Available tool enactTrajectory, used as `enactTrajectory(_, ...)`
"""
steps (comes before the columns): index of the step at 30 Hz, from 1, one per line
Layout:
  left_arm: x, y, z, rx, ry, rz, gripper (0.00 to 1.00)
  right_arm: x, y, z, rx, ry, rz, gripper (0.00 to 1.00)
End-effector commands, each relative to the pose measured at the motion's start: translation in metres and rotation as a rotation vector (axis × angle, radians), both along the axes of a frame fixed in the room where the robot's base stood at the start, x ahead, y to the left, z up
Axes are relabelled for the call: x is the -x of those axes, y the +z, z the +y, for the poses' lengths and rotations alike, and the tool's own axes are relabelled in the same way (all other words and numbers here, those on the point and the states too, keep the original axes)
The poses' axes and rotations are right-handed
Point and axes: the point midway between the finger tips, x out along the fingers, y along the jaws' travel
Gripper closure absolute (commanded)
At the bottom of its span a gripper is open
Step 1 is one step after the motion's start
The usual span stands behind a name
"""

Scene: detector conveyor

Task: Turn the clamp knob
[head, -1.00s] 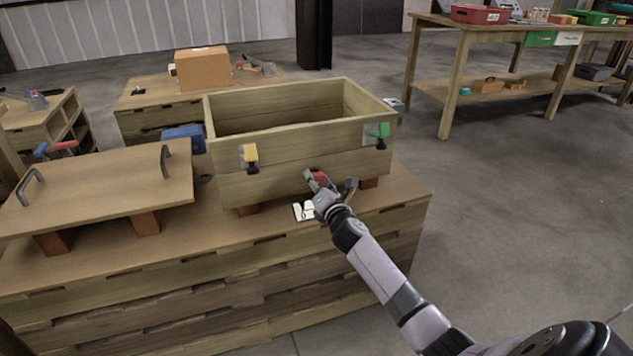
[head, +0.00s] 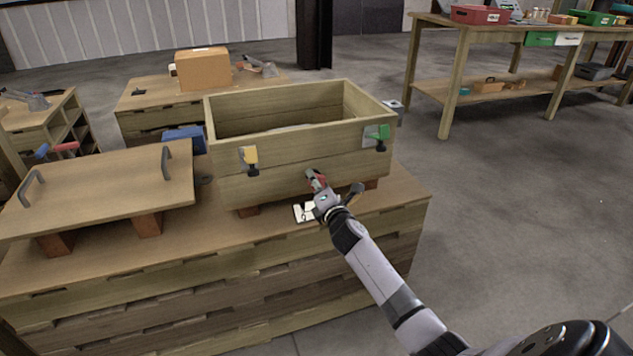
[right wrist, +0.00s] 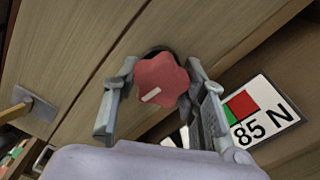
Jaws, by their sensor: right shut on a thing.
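The red lobed clamp knob (right wrist: 165,75) with a white mark sits low on the front of the large wooden box (head: 300,150). In the right wrist view it lies between the two fingers of my right gripper (right wrist: 160,92), which is shut on it. In the head view the right gripper (head: 317,181) is at the lower front of the box and hides most of the knob (head: 320,182). My left gripper is in neither view.
A card (right wrist: 262,112) marked "85 N" with red and green patches lies beside the knob. Yellow (head: 249,155) and green (head: 378,133) latches are on the box front. A wooden lid with handles (head: 100,188) lies on blocks at left.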

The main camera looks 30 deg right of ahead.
Motion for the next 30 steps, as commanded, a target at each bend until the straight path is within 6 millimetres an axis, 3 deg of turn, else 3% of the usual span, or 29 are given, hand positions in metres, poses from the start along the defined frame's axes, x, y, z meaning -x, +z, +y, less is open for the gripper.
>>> enactTrajectory(11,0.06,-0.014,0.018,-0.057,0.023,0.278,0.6,0.0,0.002,0.0,-0.353,-0.002,-0.084,0.89)
enactTrajectory(27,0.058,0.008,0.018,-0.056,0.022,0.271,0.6,0.0,0.002,0.0,-0.841,-0.002,-0.201,0.89)
enactTrajectory(30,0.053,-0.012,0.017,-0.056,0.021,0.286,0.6,0.0,0.002,0.0,-0.92,-0.002,-0.219,0.89)
